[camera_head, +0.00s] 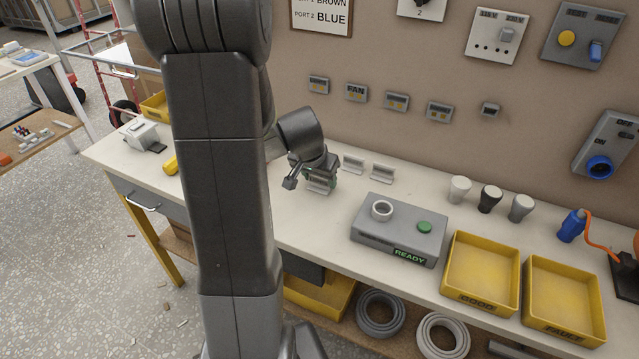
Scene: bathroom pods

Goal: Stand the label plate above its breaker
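My gripper (308,174) is low over the left half of the white bench, pointing down. A small pale label plate (320,184) is right at its fingers; I cannot tell whether they hold it or are only beside it. Two similar pale plates, one (352,164) and another (382,172), stand on the bench just to the right, apart from the gripper. Several small grey units, possibly breakers, are on the wall behind: one at the left (318,84), one marked FAN (356,92), and others further right (396,101). Most of their lettering is too small to read.
A grey box (400,232) with a white ring, a green button and a READY sign stands right of the gripper. Yellow trays (480,305) line the front right edge. Several knobs (489,199) stand behind them. My arm hides part of the bench at left.

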